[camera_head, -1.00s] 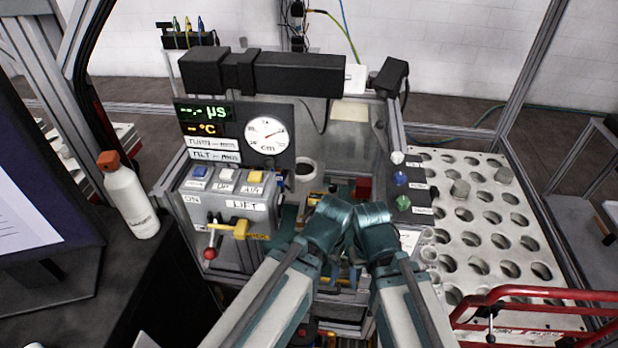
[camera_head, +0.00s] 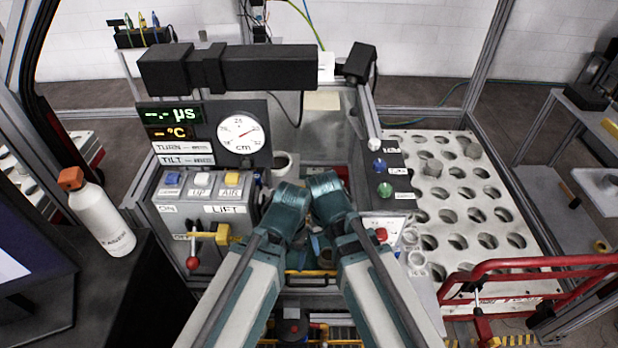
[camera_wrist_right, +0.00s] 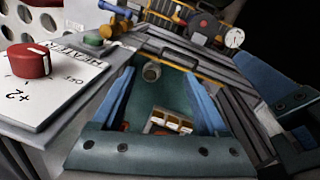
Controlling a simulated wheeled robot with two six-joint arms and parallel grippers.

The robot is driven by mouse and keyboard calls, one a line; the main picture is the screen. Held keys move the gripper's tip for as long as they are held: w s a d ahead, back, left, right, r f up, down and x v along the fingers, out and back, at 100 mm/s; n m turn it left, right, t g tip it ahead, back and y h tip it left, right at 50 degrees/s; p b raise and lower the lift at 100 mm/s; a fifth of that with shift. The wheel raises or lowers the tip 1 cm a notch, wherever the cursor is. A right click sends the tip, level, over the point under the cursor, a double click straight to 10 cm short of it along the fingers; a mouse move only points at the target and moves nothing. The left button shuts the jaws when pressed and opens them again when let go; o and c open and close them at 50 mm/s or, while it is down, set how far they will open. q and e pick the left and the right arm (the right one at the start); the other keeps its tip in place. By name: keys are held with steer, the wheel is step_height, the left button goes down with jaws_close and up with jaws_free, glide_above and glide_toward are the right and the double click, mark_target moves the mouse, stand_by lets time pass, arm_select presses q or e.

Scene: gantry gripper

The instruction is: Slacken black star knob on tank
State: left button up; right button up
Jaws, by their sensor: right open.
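My right gripper (camera_wrist_right: 160,78) is open in the wrist view, with two blue fingers apart and nothing held between them. Beyond the gap lies a teal-walled recess, perhaps the tank, with a small grey cylinder (camera_wrist_right: 151,71). No black star knob can be made out for certain. A dark round part with a red centre (camera_wrist_right: 203,25) sits at the top of the wrist view. In the head view my left wrist (camera_head: 290,206) and right wrist (camera_head: 329,196) meet over the middle of the station and hide most of what is below. My left gripper's fingertips are hidden.
A red knob (camera_wrist_right: 30,61) on a white heater plate (camera_wrist_right: 60,80) is close beside my right gripper. The control box (camera_head: 215,215) with a red-tipped lever stands left, the holed white rack (camera_head: 450,180) and red rail (camera_head: 530,262) right. A white bottle (camera_head: 100,215) stands far left.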

mark_target(310, 176)
steer(key=w+a+m+t+b, duration=0.1)
steer(key=w+a+m+t, duration=0.1)
steer(key=w, duration=1.4)
steer(key=w+a+m+t, duration=0.2)
steer(key=w+a+m, duration=0.1)
steer(key=w, duration=1.3)
steer(key=shift+w+a+f+b, duration=0.15)
steer(key=shift+a+b, duration=0.25)
steer(key=shift+a, duration=0.2)
steer(key=shift+f, duration=0.15)
steer(key=b+x, duration=1.2)
steer(key=x, duration=0.1)
steer(key=shift+w+a+f+b, duration=0.1)
steer(key=shift+w+f+b, duration=0.15)
steer(key=shift+b, duration=0.15)
steer(key=shift+r, duration=0.1)
